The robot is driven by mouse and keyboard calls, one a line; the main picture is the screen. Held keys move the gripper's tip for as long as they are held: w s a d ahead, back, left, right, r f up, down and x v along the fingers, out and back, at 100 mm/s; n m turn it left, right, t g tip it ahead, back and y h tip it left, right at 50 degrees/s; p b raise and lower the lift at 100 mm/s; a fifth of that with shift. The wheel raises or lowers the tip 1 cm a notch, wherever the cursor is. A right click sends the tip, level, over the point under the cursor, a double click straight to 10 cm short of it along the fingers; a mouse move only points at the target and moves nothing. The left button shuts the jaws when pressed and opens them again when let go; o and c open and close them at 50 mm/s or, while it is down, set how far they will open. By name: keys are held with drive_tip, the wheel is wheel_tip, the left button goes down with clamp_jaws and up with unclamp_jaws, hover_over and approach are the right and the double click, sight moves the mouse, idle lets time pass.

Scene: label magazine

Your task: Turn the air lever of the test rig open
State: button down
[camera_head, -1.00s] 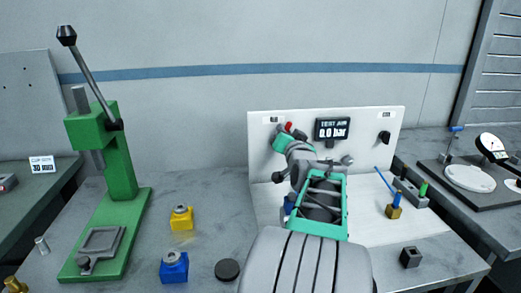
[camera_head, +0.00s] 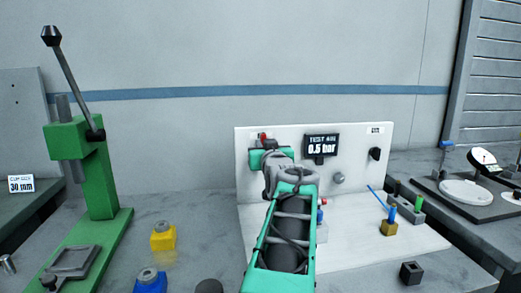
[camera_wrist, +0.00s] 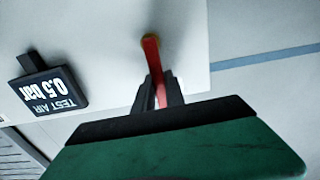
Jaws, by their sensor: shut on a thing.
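The test rig is a white panel and base (camera_head: 350,135) on the grey bench. Its display (camera_head: 321,145) reads 0.5 bar; it shows upside down in the wrist view (camera_wrist: 48,92). The red air lever (camera_wrist: 153,60) is in the wrist view, its upper end at a brass-coloured pivot on the white panel. My gripper (camera_wrist: 158,92) is shut on the lever's lower part, its dark fingers on either side. In the head view only a bit of the red lever (camera_head: 263,136) shows above my gripper (camera_head: 265,150); my arm hides the rest.
A green press (camera_head: 90,165) stands at left. A brass fitting with a blue stick (camera_head: 389,226) and a dark block (camera_head: 411,272) are at right. A dial gauge stand (camera_head: 465,190) is further right.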

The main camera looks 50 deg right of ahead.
drive_tip(key=shift+r, duration=0.1)
drive_tip(key=c, duration=1.4)
unclamp_jaws()
drive_tip(key=shift+a, duration=0.1)
drive_tip(key=v, duration=0.7)
drive_tip(key=shift+s+a, duration=0.2)
drive_tip(key=shift+s, duration=0.05)
